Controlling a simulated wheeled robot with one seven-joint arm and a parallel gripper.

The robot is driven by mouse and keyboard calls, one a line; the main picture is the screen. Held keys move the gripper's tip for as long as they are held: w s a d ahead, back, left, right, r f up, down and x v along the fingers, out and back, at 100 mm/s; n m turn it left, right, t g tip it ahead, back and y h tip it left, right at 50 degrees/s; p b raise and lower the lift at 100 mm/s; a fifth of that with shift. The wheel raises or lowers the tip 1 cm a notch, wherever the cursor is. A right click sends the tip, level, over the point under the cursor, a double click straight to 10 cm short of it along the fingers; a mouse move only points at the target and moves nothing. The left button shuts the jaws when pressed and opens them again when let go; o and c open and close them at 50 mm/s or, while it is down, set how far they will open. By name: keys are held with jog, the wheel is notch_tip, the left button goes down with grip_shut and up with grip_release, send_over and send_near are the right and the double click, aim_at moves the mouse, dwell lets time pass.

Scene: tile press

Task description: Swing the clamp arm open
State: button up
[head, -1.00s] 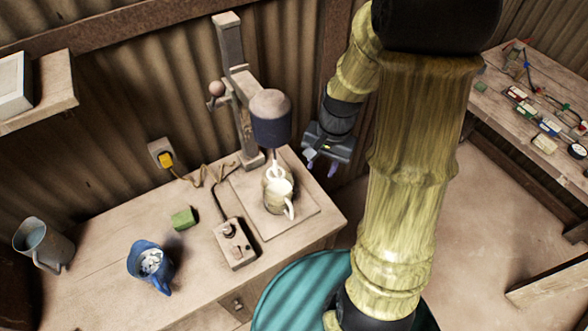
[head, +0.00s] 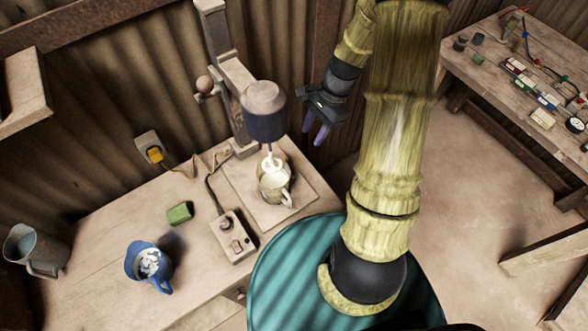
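I cannot make out a clamp arm or a tile press. On the bench stands an upright post stand (head: 222,60) with a round-knobbed lever (head: 205,85) at its left. Its dark motor head (head: 265,112) holds a pale whisk that reaches into a cream mug (head: 274,184) on a square base plate (head: 300,202). My gripper (head: 314,134) is in the air to the right of the motor head, apart from it. Its two purple fingers point down with a gap between them, and nothing shows between them.
A switch box (head: 234,238), green block (head: 180,213), blue jug (head: 146,262) with white pieces and a grey mug (head: 35,252) stand on the bench. A yellow plug (head: 156,155) is in the wall socket. A cluttered table (head: 500,75) stands at right; open floor lies between.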

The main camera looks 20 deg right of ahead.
aim_at(292, 176)
jog(key=p+x, duration=0.4)
jog(key=x, duration=1.3)
jog(key=shift+d, duration=0.15)
jog(key=shift+c, duration=0.2)
grip_shut()
